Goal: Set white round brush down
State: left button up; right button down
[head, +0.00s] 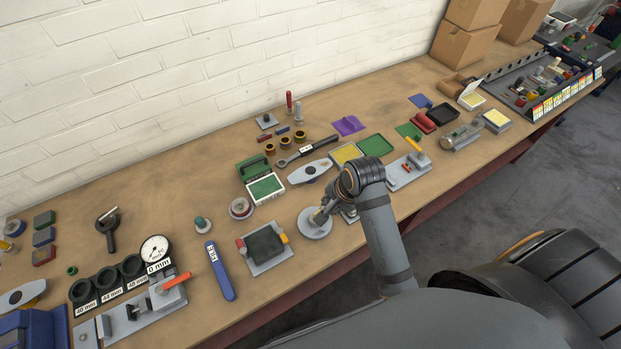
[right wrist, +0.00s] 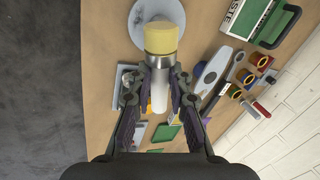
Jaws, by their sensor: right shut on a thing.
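The white round brush shows in the right wrist view, with a yellow bristle head (right wrist: 160,38), a silver collar and a white handle (right wrist: 157,88). My right gripper (right wrist: 160,76) is shut on it around the collar and upper handle. In the head view my right gripper (head: 322,212) is low over the bench, at a round grey plate (head: 314,226). The same plate (right wrist: 142,14) lies partly behind the bristle head in the right wrist view. I cannot tell whether the brush touches anything. The brush is mostly hidden in the head view. My left gripper is not in view.
A dark green pad on a grey plate (head: 250,266) lies left of the gripper. A grey fixture with an orange handle (head: 398,181) is to the right. A white oval tool (head: 302,175) and a green-and-white box (head: 265,188) lie behind. Bare wood (head: 180,180) shows farther left.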

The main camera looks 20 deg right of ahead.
jog(key=shift+w+d+r+p, duration=0.1)
jog(key=shift+w+p, duration=0.05)
jog(key=shift+p, duration=0.25)
jog(key=w+f, duration=0.2)
jog(key=w, duration=0.2)
jog(key=w+f+p, duration=0.1)
jog(key=w+f, duration=0.2)
jog(key=w+f+p, duration=0.1)
jog(key=w+f, duration=0.2)
jog(key=w, duration=0.1)
jog(key=shift+w+d+f, duration=0.25)
jog(key=shift+w+d, duration=0.05)
jog(key=shift+w+f, duration=0.15)
jog(key=shift+f, duration=0.1)
jog(key=shift+w+f, duration=0.1)
jog(key=shift+f, duration=0.1)
jog(key=x, duration=0.2)
jog(key=shift+d+f, duration=0.1)
jog(key=shift+f, duration=0.55)
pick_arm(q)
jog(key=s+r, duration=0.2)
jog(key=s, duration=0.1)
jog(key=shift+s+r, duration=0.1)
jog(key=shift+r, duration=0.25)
